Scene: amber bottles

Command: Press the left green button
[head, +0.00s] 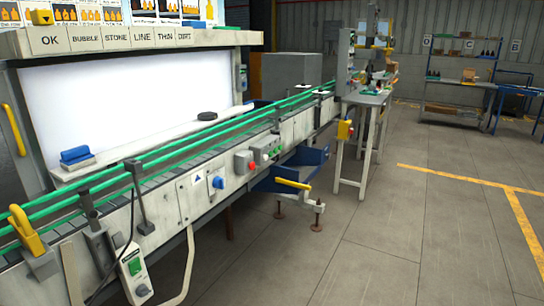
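Neither of my grippers is in view.
The conveyor (160,210) with green rails runs from near left to far centre. Yellow clamp (27,232) stands at its near end.

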